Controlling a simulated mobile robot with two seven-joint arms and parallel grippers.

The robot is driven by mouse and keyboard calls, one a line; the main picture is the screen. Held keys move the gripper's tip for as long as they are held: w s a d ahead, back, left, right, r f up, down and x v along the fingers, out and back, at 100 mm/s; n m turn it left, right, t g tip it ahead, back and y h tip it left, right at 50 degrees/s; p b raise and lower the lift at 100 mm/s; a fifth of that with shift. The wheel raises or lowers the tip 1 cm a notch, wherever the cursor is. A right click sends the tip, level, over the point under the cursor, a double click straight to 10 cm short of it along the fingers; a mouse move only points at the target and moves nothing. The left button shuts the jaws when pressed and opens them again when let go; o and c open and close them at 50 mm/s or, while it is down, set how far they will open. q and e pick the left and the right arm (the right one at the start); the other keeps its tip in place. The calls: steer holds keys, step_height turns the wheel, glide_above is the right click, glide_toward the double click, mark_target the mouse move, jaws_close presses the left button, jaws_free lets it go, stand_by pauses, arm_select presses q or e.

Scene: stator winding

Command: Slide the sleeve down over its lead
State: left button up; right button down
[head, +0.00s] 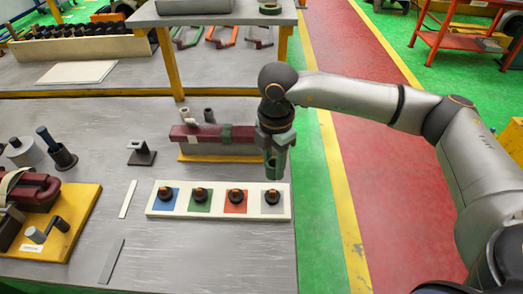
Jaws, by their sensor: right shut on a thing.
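My right gripper (274,158) points down at the right edge of the table, just right of the dark red bar. It is shut on a small dark green piece (271,166), perhaps the sleeve; the fingers hide part of it. It is above and behind the grey square at the right end of a white board (180,214). Black round pieces with copper-coloured tops (236,195) stand on the board's blue, green, red and grey squares. I cannot tell which part is the sleeve's lead. My left gripper is not in view.
The dark red bar (190,132) with a green band lies on a grey block with a yellow base. Two short upright posts (209,115) stand behind it. A yellow plate (75,225) with a dark red coil is at left. The table front is mostly clear.

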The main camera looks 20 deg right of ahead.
mark_target(273, 191)
steer(key=shift+s+d+f, duration=0.1)
steer(key=shift+s+f, duration=0.1)
steer(key=shift+f, duration=0.25)
steer(key=shift+f+b, duration=0.35)
steer(key=shift+f, duration=0.55)
steer(key=shift+w+f+b, duration=0.1)
steer(key=shift+f+b, duration=1.65)
steer(key=shift+f, duration=0.55)
steer(key=shift+c, duration=1.9)
jaws_free()
step_height(273, 191, up, 13)
steer(key=b, duration=0.1)
steer(key=shift+f, duration=0.2)
